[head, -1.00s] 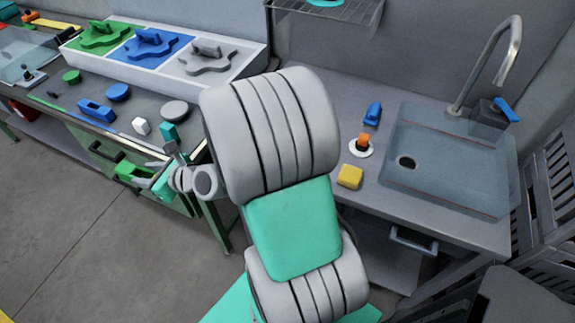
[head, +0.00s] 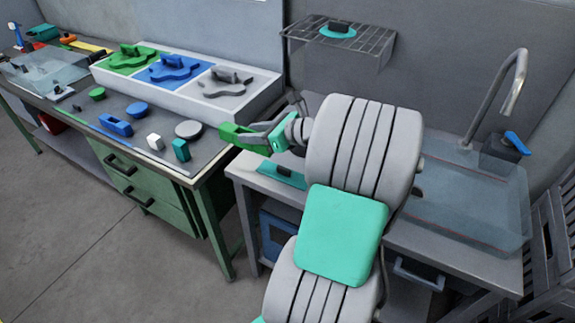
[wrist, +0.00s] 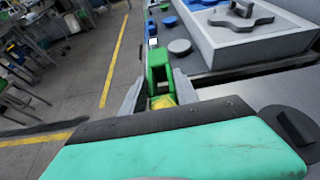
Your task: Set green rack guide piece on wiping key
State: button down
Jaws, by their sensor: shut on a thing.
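The green rack guide piece (head: 236,134) is held in my gripper (head: 258,139), just off the right end of the left bench. In the wrist view the same green piece (wrist: 160,72) stands out between the two grey fingers of my gripper (wrist: 160,97). Something yellow shows under it there; I cannot tell whether it is part of the piece. I cannot make out for sure which thing is the wiping key. A teal plate with a dark knob (head: 281,174) lies on the right counter, just below my gripper and partly near my arm.
The sink (head: 480,190) is at the right. A wire shelf (head: 345,36) hangs above. My arm hides the counter's middle.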

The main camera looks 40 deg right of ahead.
jog(key=s+d+f, duration=0.1)
jog(key=d+f, duration=0.1)
jog(key=d, duration=0.1)
jog(key=s+d+f, duration=0.2)
jog(key=d+f, duration=0.1)
jog(key=s+d+f, duration=0.1)
jog(key=d+f, duration=0.1)
jog(key=f, duration=0.1)
jog(key=shift+s+d, duration=0.3)
jog(key=shift+d, duration=0.1)
notch_tip(320, 180, down, 3)
jog(key=shift+d+f, duration=0.15)
jog(key=shift+f+p, duration=0.35)
jog(key=shift+f, duration=0.05)
jog(key=shift+f, duration=0.2)
jog(key=c, duration=0.9)
grip_release()
